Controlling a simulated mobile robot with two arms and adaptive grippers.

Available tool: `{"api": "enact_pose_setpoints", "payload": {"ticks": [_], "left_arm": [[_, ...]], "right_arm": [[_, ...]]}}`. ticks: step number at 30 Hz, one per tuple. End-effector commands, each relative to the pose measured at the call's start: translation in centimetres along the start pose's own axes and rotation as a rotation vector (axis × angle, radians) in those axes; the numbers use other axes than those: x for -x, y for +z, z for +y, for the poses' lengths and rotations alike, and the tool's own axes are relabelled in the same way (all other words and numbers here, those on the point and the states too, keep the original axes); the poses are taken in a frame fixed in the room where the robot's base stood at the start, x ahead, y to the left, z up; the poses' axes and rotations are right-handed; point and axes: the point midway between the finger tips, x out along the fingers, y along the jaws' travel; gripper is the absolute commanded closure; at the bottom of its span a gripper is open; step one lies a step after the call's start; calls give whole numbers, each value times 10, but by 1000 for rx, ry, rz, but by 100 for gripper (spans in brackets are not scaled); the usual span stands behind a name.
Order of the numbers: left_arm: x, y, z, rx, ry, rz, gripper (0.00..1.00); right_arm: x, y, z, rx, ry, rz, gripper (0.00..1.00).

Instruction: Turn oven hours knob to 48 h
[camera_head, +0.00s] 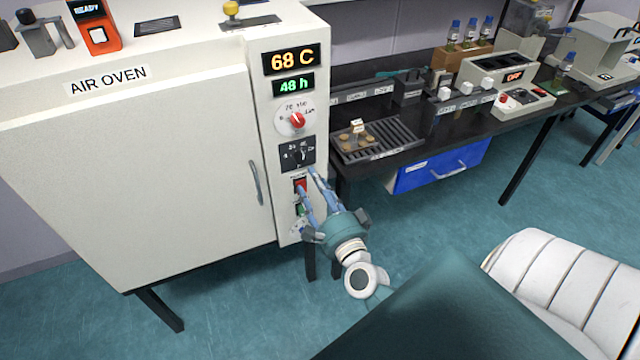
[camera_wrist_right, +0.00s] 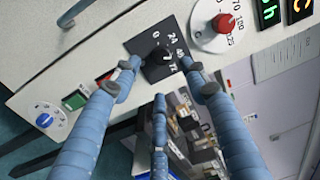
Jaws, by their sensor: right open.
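The white air oven (camera_head: 150,170) stands at the left with its door closed. Its green hours display (camera_head: 293,86) reads 48 h. The black hours knob (camera_head: 303,155) sits on a dark square plate below the red-pointer temperature dial (camera_head: 296,119). In the right wrist view the hours knob (camera_wrist_right: 157,58) has white numbers around it, with 24, 48 and 72 partly legible. My right gripper (camera_head: 308,181) is open and empty, its blue fingers spread just below the knob and apart from it, as far as I can tell. My left gripper is out of view.
Red and green switches (camera_head: 300,186) lie below the knob, partly behind my fingers. A dark bench (camera_head: 410,170) to the right carries a slotted tray and several instruments. Small items stand on the oven top. Floor in front is clear.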

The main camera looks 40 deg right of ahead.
Motion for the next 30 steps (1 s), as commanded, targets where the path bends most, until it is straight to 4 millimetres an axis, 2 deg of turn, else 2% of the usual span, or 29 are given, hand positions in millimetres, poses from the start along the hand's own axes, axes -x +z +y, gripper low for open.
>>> {"api": "enact_pose_setpoints", "payload": {"ticks": [3,9,26,28,30], "left_arm": [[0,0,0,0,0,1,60],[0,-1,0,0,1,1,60],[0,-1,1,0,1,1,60],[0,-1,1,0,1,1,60],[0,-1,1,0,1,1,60]], "right_arm": [[21,1,1,1,3,-2,56],[37,1,0,1,1,-2,56],[38,1,0,1,1,-2,56],[39,2,7,14,12,-6,56],[40,7,24,56,42,-22,56]]}}
